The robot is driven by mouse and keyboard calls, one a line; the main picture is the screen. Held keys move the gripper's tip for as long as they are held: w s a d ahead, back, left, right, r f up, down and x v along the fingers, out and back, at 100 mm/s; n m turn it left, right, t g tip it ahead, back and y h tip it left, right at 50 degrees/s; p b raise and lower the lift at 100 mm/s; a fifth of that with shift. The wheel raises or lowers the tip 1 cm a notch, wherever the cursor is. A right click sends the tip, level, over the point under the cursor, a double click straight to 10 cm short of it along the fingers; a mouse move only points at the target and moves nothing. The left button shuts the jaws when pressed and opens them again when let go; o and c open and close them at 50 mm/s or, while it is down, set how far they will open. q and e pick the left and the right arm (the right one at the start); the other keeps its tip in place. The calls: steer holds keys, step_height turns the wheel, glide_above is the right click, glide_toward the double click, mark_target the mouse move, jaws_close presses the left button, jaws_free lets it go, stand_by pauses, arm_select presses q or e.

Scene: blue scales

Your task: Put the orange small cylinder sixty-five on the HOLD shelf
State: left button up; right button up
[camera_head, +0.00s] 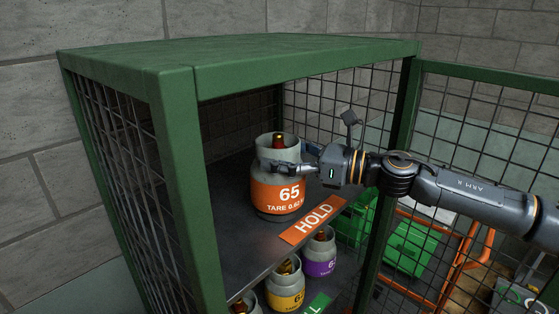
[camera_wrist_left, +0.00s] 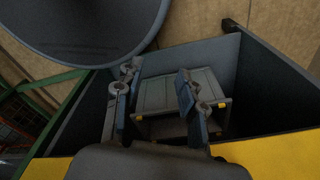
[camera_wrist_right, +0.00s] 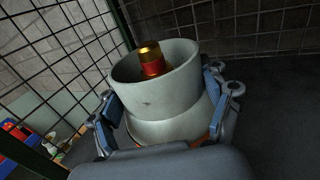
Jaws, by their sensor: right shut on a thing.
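The orange small cylinder sixty-five (camera_head: 278,196) has a grey collar, a brass and red valve and an orange band reading 65. It stands upright on or just above the HOLD shelf (camera_head: 238,228), behind the orange HOLD label (camera_head: 312,221); I cannot tell whether its base touches. My right gripper (camera_head: 290,168) is shut on its collar from the right. In the right wrist view the collar (camera_wrist_right: 155,95) sits between both fingers. My left gripper (camera_wrist_left: 155,105) shows only in the left wrist view, with its fingers apart and nothing between them.
Below the HOLD shelf stand a purple cylinder (camera_head: 319,256) and a yellow cylinder (camera_head: 286,287). The green cage's front post (camera_head: 187,190) and mesh sides bound the shelf. An open mesh door (camera_head: 490,140) lies behind my right arm. The HOLD shelf left of the cylinder is bare.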

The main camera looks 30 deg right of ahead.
steer(key=shift+w+r, duration=0.1)
steer(key=o, duration=1.8)
steer(key=shift+f, duration=0.2)
